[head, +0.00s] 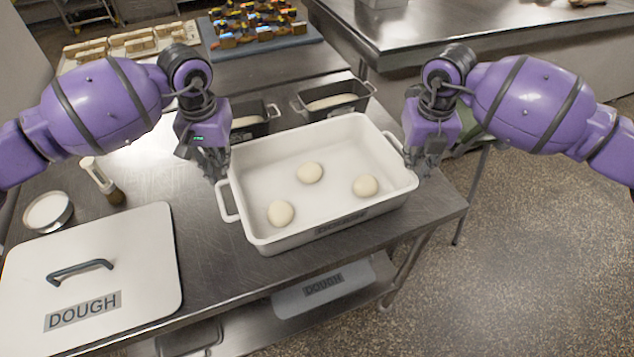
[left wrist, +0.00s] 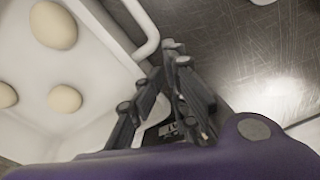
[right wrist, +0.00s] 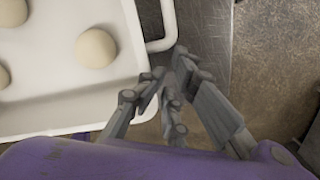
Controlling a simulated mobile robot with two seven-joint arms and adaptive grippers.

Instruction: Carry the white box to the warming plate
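The white box (head: 345,222) is a deep open tray with a loop handle at each end. It stands level on the steel table with three dough balls inside. My left gripper (head: 213,172) is at the box's left end, close beside the left handle (left wrist: 148,30). My right gripper (head: 424,168) is at the right end, close beside the right handle (right wrist: 166,30). In both wrist views the fingers are close together near the handle's bend. Whether they grip or touch the handles is unclear. I cannot pick out a warming plate.
A white DOUGH lid (head: 128,240) lies front left, near a small bowl (head: 48,211) and a brush (head: 102,180). Dark loaf tins (head: 333,103) stand behind the box. A blue mat (head: 283,43) with colourful items lies at the back. Another steel counter (head: 440,25) is back right; open floor lies right.

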